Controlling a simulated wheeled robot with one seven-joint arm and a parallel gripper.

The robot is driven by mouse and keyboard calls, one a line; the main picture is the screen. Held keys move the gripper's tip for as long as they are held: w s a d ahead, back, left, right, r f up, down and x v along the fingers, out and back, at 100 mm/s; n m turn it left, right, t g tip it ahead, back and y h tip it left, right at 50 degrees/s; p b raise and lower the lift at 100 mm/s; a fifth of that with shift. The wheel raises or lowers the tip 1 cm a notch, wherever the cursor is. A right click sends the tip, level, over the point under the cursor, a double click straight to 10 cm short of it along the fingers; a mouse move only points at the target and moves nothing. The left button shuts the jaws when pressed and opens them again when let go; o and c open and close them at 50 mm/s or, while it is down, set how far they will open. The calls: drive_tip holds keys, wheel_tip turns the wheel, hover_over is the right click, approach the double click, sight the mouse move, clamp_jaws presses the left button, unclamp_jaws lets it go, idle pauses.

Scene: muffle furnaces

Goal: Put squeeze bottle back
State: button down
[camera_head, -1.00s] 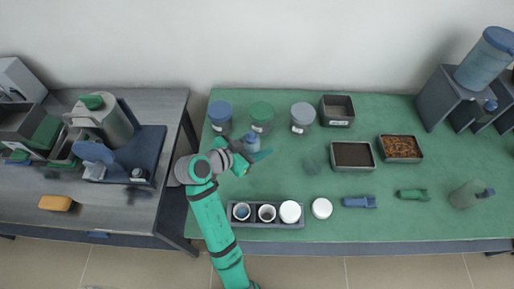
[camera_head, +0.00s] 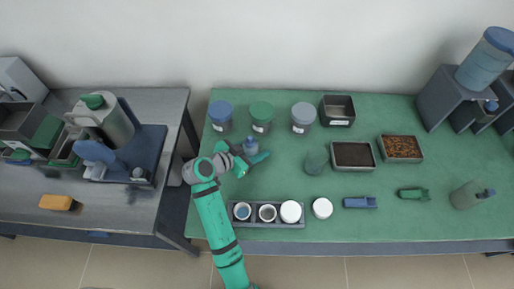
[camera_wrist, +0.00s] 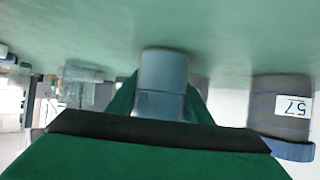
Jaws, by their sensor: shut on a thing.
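My gripper (camera_head: 246,160) is at the back left of the green-topped table, with its green fingers shut on a small blue-grey bottle (camera_head: 251,146), which I take for the squeeze bottle. In the wrist view the bottle (camera_wrist: 163,75) stands between the fingers (camera_wrist: 160,100), and the picture is upside down with the table on top. The bottle looks upright. I cannot tell whether its base touches the table. Its lower part is partly hidden by the gripper in the head view.
Jars with blue (camera_head: 220,115), green (camera_head: 261,117) and grey (camera_head: 303,118) lids stand just behind. A rack with cups (camera_head: 240,222) lies in front. A grey-green object (camera_head: 316,161) and filled trays (camera_head: 353,155) are to the right. A grey bottle (camera_head: 468,196) stands far right.

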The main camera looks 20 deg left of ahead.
sight(244, 153)
drive_tip(key=c, duration=0.9)
unclamp_jaws()
drive_tip(key=shift+s+a+r, duration=0.1)
drive_tip(key=shift+a+r, duration=0.05)
drive_tip(key=v, duration=1.1)
drive_tip(key=shift+s+a+r, duration=0.1)
drive_tip(key=shift+s+r, duration=0.05)
drive_tip(key=shift+s, duration=0.2)
